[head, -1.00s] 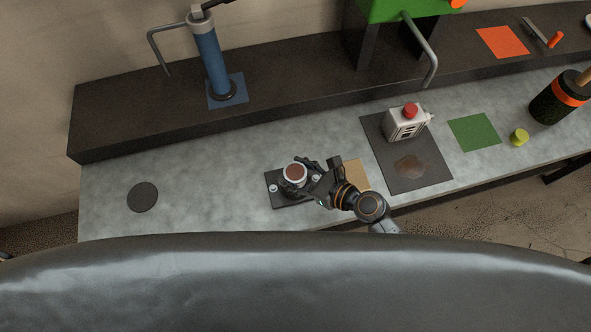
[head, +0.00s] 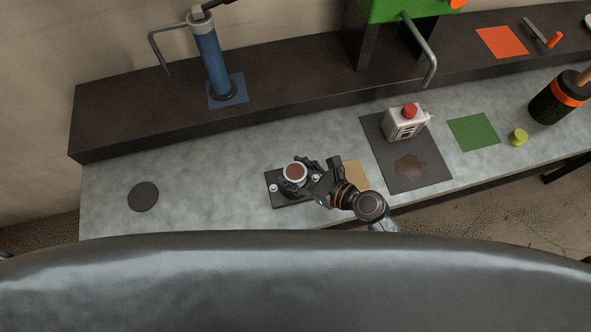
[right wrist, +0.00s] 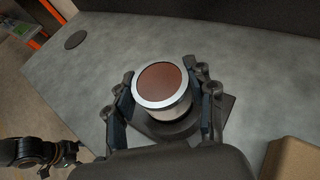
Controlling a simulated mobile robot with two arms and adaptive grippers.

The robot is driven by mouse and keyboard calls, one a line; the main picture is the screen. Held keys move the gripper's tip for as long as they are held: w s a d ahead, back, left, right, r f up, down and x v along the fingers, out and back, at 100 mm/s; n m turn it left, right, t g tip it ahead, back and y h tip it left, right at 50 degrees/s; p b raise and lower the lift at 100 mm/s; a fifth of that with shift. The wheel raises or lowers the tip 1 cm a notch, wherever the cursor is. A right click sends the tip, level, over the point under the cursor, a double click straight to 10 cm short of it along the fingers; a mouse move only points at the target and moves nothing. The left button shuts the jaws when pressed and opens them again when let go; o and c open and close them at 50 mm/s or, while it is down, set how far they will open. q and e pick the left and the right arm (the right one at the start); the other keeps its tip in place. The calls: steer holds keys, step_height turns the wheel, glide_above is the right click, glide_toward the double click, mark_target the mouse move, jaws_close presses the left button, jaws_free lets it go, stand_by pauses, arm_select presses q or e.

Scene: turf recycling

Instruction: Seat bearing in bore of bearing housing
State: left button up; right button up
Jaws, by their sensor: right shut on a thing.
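The bearing (head: 295,173) is a short silver cylinder with a reddish-brown top face. It also shows upright in the right wrist view (right wrist: 164,87), between the two fingers. My right gripper (head: 301,179) is shut on it, over the bearing housing. The bearing housing (head: 285,199) is a dark block with a flat base and light bolt heads, on the worktop. In the right wrist view a dark housing part (right wrist: 180,130) shows right below the bearing. The bore is hidden, so I cannot tell how deep the bearing sits. My left gripper (right wrist: 62,152) shows at the lower left there; its jaws are unclear.
A tan pad (head: 356,175) lies right of the housing. A dark mat (head: 425,177) holds a white can (head: 405,123) and a brown stain. A dark disc (head: 143,197) lies at left. A raised shelf (head: 130,119) runs behind. The worktop between disc and housing is clear.

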steer(key=shift+f+b, duration=0.3)
steer(key=shift+r, duration=0.1)
steer(key=shift+r+p, duration=0.25)
steer(key=shift+p, duration=0.3)
steer(key=shift+a+p, duration=0.15)
steer(key=shift+p, duration=0.3)
stand_by(1.4)
steer(key=shift+f+b, duration=0.4)
steer(key=shift+f, duration=0.05)
steer(key=shift+r, duration=0.15)
steer(key=shift+r+p, duration=0.2)
steer(key=shift+p, duration=0.25)
